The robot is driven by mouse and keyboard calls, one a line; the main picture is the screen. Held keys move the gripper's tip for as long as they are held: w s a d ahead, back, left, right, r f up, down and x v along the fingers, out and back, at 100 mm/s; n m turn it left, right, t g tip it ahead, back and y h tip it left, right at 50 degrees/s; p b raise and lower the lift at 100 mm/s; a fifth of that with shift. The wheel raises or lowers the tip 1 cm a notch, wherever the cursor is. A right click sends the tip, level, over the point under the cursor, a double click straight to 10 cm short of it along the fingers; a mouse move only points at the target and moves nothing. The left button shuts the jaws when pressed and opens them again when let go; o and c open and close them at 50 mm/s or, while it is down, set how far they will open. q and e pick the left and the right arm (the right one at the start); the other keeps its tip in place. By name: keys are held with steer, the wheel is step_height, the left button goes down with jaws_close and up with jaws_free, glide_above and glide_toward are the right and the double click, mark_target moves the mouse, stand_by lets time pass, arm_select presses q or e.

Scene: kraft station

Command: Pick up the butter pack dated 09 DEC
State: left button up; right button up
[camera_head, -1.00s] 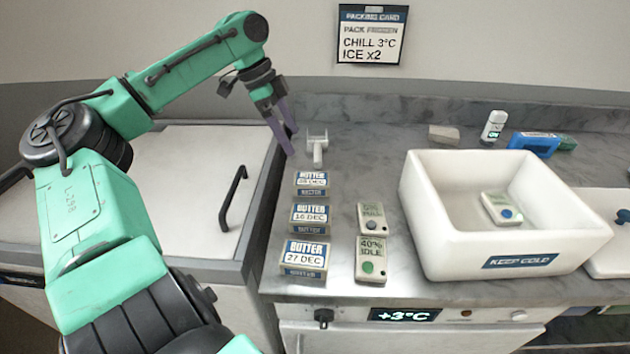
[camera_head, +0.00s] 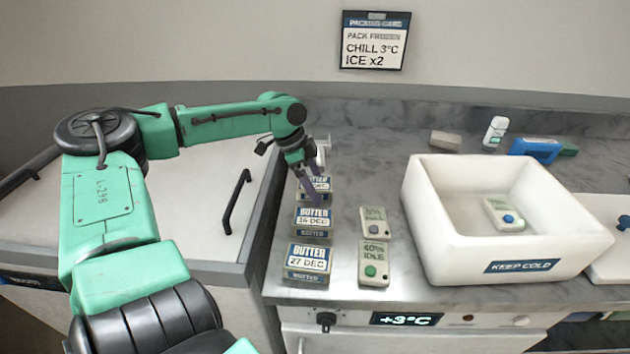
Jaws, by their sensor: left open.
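Three butter packs stand in a column on the left of the grey counter in the head view. The front pack (camera_head: 308,262) reads 27 DEC and the middle pack (camera_head: 313,222) reads 16 DEC. The far pack (camera_head: 326,184) is partly covered by my left gripper (camera_head: 313,189), which hides its date. In the earlier frame its small date looks like 09 DEC, though blurred. My left gripper is open, fingers pointing down over the far pack; I cannot tell if they touch it. My right gripper is not in view.
Two small labelled packs, a far one (camera_head: 374,221) and a near one (camera_head: 373,263), lie right of the butter. A white KEEP COLD box (camera_head: 437,225) stands further right with a pack (camera_head: 504,214) inside. A white scoop-like item (camera_head: 322,150) is behind the gripper.

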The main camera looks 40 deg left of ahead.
arm_select(q)
steer(key=shift+f, duration=0.15)
steer(key=shift+c, duration=0.3)
steer(key=c, duration=1.5)
